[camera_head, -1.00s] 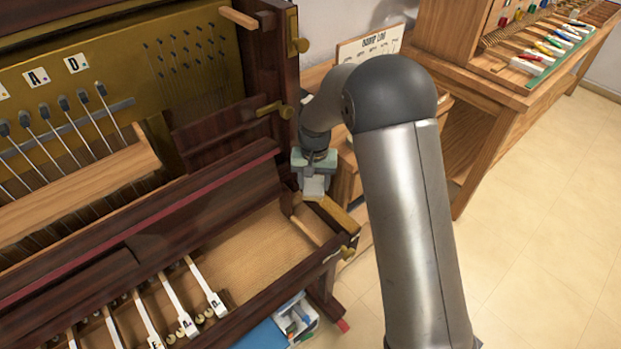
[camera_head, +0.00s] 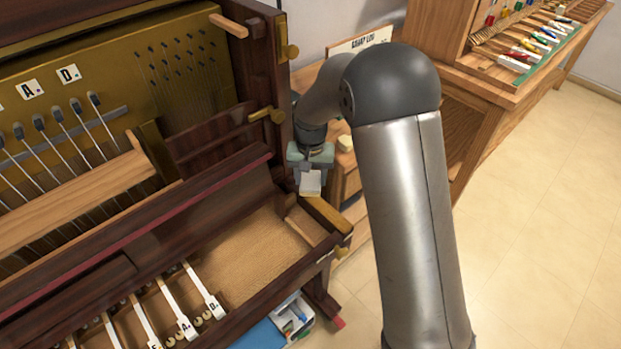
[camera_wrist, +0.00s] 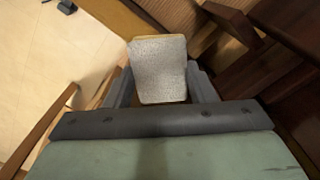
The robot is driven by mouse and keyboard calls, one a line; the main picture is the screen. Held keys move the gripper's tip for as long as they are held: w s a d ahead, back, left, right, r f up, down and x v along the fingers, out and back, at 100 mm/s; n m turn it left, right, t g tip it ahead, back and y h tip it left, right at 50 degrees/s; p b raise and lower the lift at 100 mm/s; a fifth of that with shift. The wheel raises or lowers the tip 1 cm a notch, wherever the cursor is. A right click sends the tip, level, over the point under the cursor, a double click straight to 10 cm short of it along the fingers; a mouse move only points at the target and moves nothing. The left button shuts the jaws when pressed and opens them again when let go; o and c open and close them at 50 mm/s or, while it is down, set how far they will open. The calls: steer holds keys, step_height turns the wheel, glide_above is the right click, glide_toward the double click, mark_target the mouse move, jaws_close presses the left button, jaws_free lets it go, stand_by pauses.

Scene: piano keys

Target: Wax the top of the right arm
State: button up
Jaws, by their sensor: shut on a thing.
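My gripper (camera_head: 310,173) is shut on a pale grey-white pad (camera_head: 310,183) with a yellowish edge. In the wrist view the pad (camera_wrist: 159,72) sits between the two grey fingers (camera_wrist: 160,88). The piano's right arm is dark wood with an ochre top (camera_head: 329,215), at the right end of the key bed. The pad is at the back end of this top. I cannot tell whether it touches, and the gripper and pad hide part of that end.
White keys (camera_head: 205,293) lie to the left. A wooden cabinet (camera_head: 340,190) and small cream block (camera_head: 345,143) are behind. Tiled floor (camera_head: 530,220) is clear on the right.

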mark_target(311, 179)
steer(key=shift+r+p, duration=0.4)
steer(key=shift+r, duration=0.65)
steer(key=shift+r+p, duration=0.95)
steer(key=shift+r, duration=0.55)
